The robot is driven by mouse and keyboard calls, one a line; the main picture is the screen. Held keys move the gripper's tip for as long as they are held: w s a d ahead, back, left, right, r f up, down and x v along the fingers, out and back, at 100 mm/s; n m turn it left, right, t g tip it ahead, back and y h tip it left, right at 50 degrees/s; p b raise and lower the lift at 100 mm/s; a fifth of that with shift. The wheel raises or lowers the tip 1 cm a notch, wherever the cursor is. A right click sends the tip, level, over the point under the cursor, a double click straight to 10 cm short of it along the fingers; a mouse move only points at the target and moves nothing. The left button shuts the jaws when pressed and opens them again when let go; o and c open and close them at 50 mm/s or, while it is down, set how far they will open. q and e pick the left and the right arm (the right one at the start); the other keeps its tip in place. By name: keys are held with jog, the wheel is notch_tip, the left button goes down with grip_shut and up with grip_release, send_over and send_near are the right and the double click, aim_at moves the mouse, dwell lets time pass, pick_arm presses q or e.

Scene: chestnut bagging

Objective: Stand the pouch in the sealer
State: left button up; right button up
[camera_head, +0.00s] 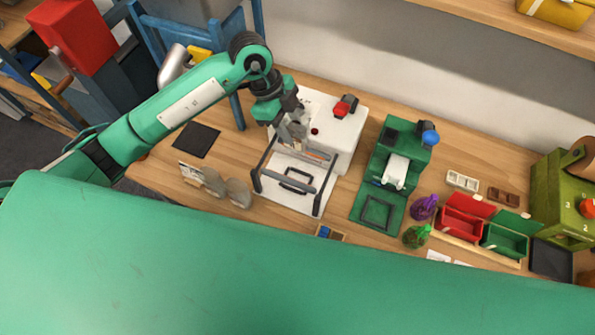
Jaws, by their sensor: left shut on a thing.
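The sealer is a white machine (343,128) with a red knob on top, a flat white base and a dark bar frame at its front. My left gripper (293,136) points down over the front of the sealer, behind the bar frame. It is shut on a small greyish thing that looks like the pouch, mostly hidden by the fingers and hard to tell apart from them. I cannot tell whether the pouch touches the sealer or stands upright. My right gripper is not in view.
Right of the sealer stands a green machine (408,138) with a white piece on it. Beyond are purple (424,207) and green (416,236) bags, a red bin (463,221) and a green bin (505,240). A black mat (196,139) lies left, with bare wood around it.

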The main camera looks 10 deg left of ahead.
pick_arm(q)
notch_tip(320, 180, down, 19)
jog(key=p, duration=0.5)
jog(key=shift+f+p, duration=0.1)
jog(key=shift+p, duration=0.3)
jog(key=shift+f, duration=0.3)
jog(key=shift+f, duration=0.1)
jog(key=o, duration=0.8)
jog(key=shift+c, duration=0.2)
